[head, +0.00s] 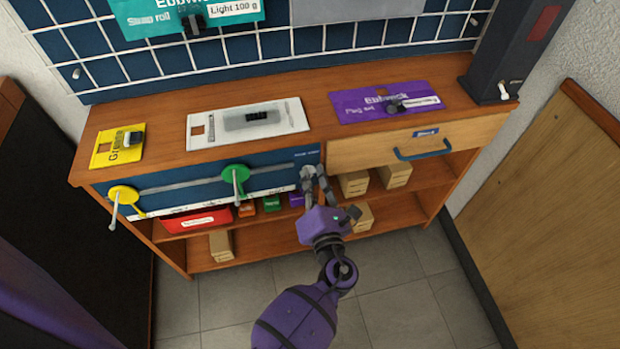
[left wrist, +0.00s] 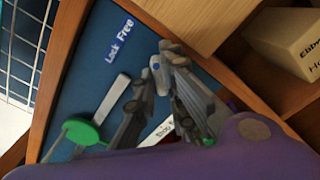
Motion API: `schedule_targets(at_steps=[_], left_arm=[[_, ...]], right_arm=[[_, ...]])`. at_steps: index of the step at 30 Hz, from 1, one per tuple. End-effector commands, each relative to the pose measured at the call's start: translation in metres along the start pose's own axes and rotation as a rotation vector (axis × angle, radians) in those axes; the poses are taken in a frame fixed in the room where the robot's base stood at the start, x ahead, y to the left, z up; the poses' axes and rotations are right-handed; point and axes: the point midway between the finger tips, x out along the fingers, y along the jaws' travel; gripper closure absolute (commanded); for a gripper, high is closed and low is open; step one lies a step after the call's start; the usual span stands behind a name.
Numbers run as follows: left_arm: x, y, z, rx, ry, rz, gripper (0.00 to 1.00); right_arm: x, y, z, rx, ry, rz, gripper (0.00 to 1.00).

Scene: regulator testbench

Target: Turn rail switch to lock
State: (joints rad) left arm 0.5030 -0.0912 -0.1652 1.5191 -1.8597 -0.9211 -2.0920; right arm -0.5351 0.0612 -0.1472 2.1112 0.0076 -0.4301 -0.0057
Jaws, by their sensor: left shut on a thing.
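The rail switch (head: 305,171) is a small grey knob at the right end of the blue front panel (head: 270,160), mostly covered by my fingers. In the left wrist view a grey piece with a blue dot (left wrist: 156,65) shows at the fingertips, beside the label "Lock Free" (left wrist: 119,41). My purple left gripper (head: 315,176) reaches up to the panel and is shut on the switch; it also shows in the left wrist view (left wrist: 162,85). The switch's exact angle cannot be told. My right gripper is not in view.
A grey rail with a green handle (head: 235,175) and a yellow handle (head: 123,196) runs along the panel to the left. Right of it is a wooden drawer with a blue pull (head: 422,151). Boxes stand on the shelves below. The floor in front is clear.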

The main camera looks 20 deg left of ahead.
Motion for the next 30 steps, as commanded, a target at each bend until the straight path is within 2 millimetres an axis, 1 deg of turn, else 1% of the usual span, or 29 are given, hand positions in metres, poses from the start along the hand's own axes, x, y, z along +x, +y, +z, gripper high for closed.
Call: schedule_targets(at_steps=[5, 14, 22, 30], left_arm=[[0.000, -0.001, 0.001, -0.112, -0.002, -0.001, 1.00], [0.000, -0.001, 0.000, -0.387, -0.001, -0.001, 1.00], [0.000, -0.002, 0.000, -0.644, 0.000, 0.000, 1.00], [-0.001, -0.002, -0.001, -0.900, 0.000, -0.001, 1.00]], right_arm=[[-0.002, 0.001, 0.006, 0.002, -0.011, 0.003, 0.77], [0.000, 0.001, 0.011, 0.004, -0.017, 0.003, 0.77], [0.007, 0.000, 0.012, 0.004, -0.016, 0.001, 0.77], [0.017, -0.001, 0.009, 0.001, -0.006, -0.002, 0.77]])
